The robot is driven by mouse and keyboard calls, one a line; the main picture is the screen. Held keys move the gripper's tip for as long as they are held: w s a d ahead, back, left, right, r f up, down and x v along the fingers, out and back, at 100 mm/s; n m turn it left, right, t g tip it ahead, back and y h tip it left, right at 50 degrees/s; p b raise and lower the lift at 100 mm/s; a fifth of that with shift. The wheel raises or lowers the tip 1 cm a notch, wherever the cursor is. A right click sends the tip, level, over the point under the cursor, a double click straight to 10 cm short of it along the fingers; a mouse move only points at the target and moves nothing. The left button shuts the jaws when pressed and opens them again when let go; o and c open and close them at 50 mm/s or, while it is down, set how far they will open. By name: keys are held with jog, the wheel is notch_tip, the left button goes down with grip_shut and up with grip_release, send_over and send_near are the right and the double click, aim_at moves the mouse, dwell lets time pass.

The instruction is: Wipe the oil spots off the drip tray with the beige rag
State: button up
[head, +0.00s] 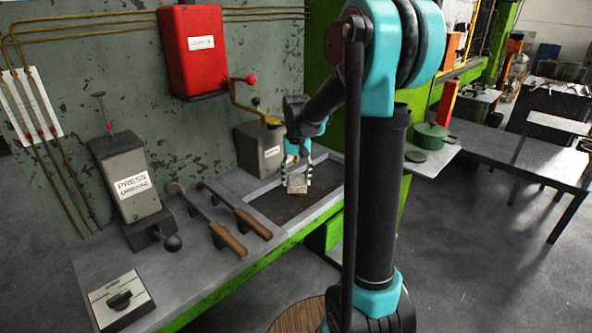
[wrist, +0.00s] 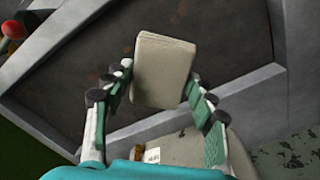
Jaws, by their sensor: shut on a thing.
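The beige rag (wrist: 163,70) is a folded pad held between the fingers of my gripper (wrist: 155,95) in the wrist view. In the head view the rag (head: 297,186) hangs below my gripper (head: 297,176), over the drip tray. The drip tray (head: 332,203) is a dark, shallow recess with a pale grey rim at the right end of the bench. In the wrist view the dark tray floor (wrist: 235,45) shows brownish patches; I cannot tell which are oil spots. I cannot tell whether the rag touches the tray floor. My arm hides part of the tray in the head view.
A grey box with a crank (head: 262,148) stands just behind the tray. Two wooden-handled tools (head: 228,238) lie left of it. A press grease unit (head: 130,185) and a knob box (head: 121,298) stand further left. A red box (head: 192,50) hangs on the wall.

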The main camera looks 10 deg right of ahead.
aim_at(297, 179)
jog(key=shift+r, duration=2.05)
